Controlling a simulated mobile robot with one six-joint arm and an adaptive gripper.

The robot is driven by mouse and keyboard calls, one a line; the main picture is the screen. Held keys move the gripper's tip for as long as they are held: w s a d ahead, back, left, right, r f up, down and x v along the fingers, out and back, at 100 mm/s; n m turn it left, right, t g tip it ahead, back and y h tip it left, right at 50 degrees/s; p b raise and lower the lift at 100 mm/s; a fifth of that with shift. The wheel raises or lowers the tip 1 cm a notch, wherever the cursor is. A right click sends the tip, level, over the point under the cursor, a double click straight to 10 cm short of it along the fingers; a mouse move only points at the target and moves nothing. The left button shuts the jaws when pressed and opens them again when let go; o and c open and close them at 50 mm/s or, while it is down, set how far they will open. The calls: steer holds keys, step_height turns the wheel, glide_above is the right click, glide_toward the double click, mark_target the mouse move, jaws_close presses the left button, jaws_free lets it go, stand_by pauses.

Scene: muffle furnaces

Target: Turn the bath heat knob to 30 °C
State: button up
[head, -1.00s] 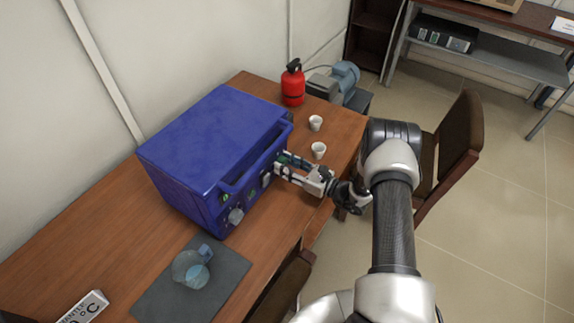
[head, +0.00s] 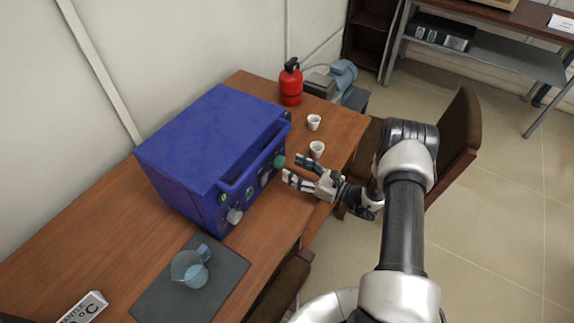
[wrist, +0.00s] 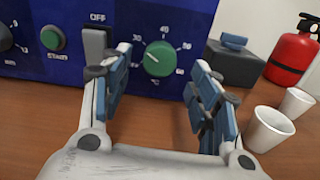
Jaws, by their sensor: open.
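The blue bath unit (head: 205,150) stands on the wooden table with its control panel facing my arm. The green heat knob (wrist: 159,59) sits on the panel inside a ring of white numbers, and also shows in the head view (head: 280,161). A pale mark on its face points to the upper left, roughly towards the 30 side; the exact reading is too small to tell. My gripper (head: 295,168) is open and empty in front of the knob, apart from it. In the wrist view its fingers (wrist: 160,78) stand left and right of the knob.
A grey OFF switch (wrist: 96,45) and a green START button (wrist: 53,38) lie left of the knob. Two white cups (head: 316,149) (head: 313,122) stand close to my gripper. A red extinguisher (head: 291,84), a beaker (head: 190,269) on a dark mat (head: 150,306) and a sign (head: 84,306) are on the table.

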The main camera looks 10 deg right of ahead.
steer(key=v, duration=0.7)
steer(key=shift+s+d+r, duration=0.1)
steer(key=shift+s+d, duration=0.15)
steer(key=shift+s, duration=0.05)
steer(key=s+a+r+n+g, duration=0.5)
steer(key=a+r+n+g, duration=0.15)
steer(key=r, duration=0.35)
steer(key=s+a+r+n+g, duration=0.4)
steer(key=a+r+n+g, duration=0.3)
steer(key=r, duration=0.3)
steer(key=s+d+r+n+t+h, duration=0.2)
steer(key=s+r+n+h, duration=0.3)
steer(key=s, duration=0.4)
steer(key=s+d+r+n+t+h, duration=0.3)
steer(key=s+r+n+h, duration=0.3)
steer(key=s+n, duration=0.3)
steer(key=shift+s+h, duration=0.4)
steer(key=shift+h, duration=0.5)
steer(key=shift+d+r, duration=0.1)
steer(key=shift+r, duration=0.05)
